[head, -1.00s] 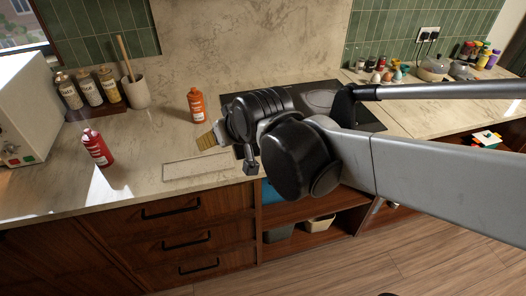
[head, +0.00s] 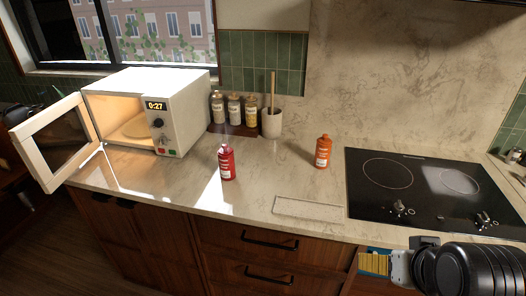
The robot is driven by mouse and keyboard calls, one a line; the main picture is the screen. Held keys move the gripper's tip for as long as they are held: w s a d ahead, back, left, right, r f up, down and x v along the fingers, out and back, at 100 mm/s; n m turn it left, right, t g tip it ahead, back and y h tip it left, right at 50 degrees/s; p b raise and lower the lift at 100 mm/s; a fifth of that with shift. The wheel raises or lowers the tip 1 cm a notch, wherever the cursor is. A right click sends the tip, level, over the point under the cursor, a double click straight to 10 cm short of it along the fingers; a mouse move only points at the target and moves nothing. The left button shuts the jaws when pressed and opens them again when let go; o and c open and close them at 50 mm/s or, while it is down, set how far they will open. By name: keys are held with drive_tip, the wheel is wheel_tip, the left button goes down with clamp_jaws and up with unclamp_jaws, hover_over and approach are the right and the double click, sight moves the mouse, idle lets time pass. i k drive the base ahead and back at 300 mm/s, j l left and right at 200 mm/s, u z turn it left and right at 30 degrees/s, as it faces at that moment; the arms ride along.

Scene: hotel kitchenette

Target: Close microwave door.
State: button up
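The white microwave (head: 188,108) stands on the counter at the left, below the window. Its door (head: 58,142) is wide open, swung out to the left past the counter's front edge. The inside is lit and a round turntable plate shows in it. The display reads 0:27. My gripper (head: 376,262) is at the bottom right, in front of the lower cabinets and far to the right of the door. Its fingertips show as a yellowish pad; whether they are apart I cannot tell.
A red bottle (head: 226,162) stands right of the microwave, and an orange bottle (head: 322,151) farther right. Several canisters (head: 234,109) and a utensil crock (head: 271,123) stand behind. A black cooktop (head: 420,190) is at the right. The floor before the cabinets at lower left looks clear.

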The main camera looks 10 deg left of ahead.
sight(21, 139)
drive_tip(key=j, duration=0.6)
drive_tip(key=i+j+u, duration=0.1)
drive_tip(key=j, duration=0.55)
drive_tip(key=i+j, duration=0.1)
drive_tip(key=j, duration=1.1)
drive_tip(key=i+j+u, duration=0.1)
drive_tip(key=j, duration=0.5)
drive_tip(key=i+j, duration=0.1)
drive_tip(key=j, duration=0.55)
drive_tip(key=i+j+u, duration=0.1)
drive_tip(key=j, duration=0.5)
drive_tip(key=i+j, duration=0.15)
drive_tip(key=j, duration=0.45)
drive_tip(key=j+u, duration=0.1)
drive_tip(key=j, duration=0.8)
